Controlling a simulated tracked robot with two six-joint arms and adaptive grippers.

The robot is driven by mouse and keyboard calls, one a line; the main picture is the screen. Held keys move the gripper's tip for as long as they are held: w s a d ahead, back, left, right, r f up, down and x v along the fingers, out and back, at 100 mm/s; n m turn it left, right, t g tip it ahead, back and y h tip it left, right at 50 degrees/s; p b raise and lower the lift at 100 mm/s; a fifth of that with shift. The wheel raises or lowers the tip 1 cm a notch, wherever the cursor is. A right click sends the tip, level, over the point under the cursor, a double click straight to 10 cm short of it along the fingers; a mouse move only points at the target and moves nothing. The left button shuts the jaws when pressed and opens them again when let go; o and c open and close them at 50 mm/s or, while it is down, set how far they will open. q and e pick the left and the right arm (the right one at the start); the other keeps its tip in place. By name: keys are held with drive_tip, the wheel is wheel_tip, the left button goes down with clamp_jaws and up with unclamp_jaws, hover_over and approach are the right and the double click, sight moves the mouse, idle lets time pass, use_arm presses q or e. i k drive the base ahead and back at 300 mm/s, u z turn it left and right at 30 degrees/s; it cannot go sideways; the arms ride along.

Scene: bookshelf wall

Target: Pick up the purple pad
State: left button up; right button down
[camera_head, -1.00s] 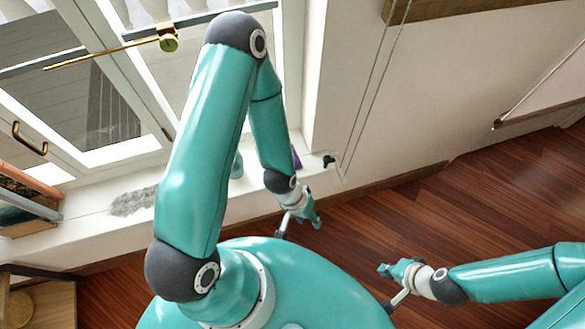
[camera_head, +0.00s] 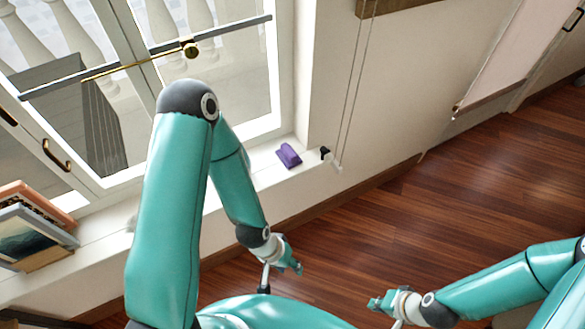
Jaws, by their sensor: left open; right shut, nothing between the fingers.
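The purple pad (camera_head: 289,155) lies on the white window sill, near the sill's right end. My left gripper (camera_head: 291,268) hangs below and in front of the sill, over the floor, apart from the pad. It is open and empty. My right gripper (camera_head: 376,303) is at the lower middle right, over the wood floor, farther from the pad. It is shut with nothing in it. Nothing covers the pad in this view.
The sill (camera_head: 273,174) runs under a window with brass latch rods (camera_head: 140,66). A dark cord hook (camera_head: 325,153) with cords is on the wall right of the pad. The wood floor (camera_head: 440,220) is clear.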

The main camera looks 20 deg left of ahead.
sight(289, 157)
drive_tip(key=u, duration=0.15)
drive_tip(key=i, duration=0.9)
drive_tip(key=z, duration=0.05)
